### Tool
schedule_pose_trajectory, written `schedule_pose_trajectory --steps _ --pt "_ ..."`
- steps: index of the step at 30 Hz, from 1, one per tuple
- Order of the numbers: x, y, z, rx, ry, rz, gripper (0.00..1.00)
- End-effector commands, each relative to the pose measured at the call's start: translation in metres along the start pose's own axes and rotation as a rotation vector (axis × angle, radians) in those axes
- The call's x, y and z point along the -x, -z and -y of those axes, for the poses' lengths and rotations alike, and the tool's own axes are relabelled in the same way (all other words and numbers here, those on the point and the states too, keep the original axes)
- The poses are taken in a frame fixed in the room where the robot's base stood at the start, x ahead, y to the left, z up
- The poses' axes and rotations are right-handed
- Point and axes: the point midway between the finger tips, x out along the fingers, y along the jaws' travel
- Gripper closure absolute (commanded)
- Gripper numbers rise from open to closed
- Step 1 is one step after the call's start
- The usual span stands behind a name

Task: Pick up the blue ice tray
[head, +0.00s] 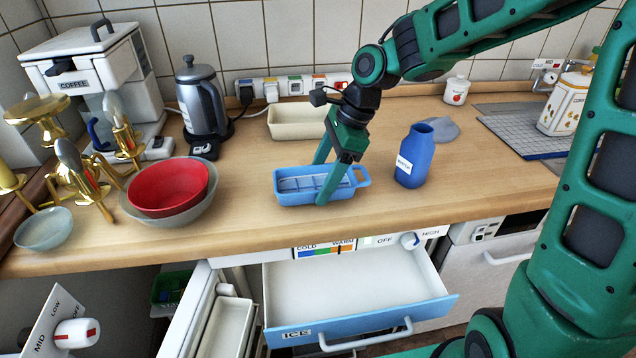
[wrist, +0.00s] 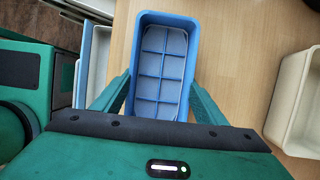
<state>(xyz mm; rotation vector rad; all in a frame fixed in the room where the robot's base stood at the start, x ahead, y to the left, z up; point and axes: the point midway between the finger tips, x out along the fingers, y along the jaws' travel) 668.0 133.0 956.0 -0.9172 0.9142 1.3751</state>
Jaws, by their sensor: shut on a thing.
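The blue ice tray (head: 290,197) is a rectangular blue tray with a divided grid inside and a handle loop at its right end. It sits on the wooden counter in the head view, and it also shows in the wrist view (wrist: 139,95). My gripper (head: 327,183) reaches down from above right, with one finger on the far side and one on the near side of the tray. In the wrist view my gripper (wrist: 160,95) has its fingers against the two long sides. It is shut on the tray. The tray's near end is hidden by my gripper in the wrist view.
A blue bottle (head: 415,158) stands right of the tray. A cream bin (head: 296,122) is behind it, and a kettle (head: 200,105) stands back left. A red bowl (head: 168,188) is at left. Below the counter edge, the ICE drawer (head: 350,285) is open and empty.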

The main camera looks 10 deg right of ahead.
Motion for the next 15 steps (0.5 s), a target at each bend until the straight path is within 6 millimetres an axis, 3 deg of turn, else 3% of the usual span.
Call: schedule_pose_trajectory --steps 4,15 --pt "0.026 -0.01 0.001 0.001 0.007 -0.001 0.63" --pt "0.045 -0.081 -0.056 0.005 0.003 -0.001 0.63"
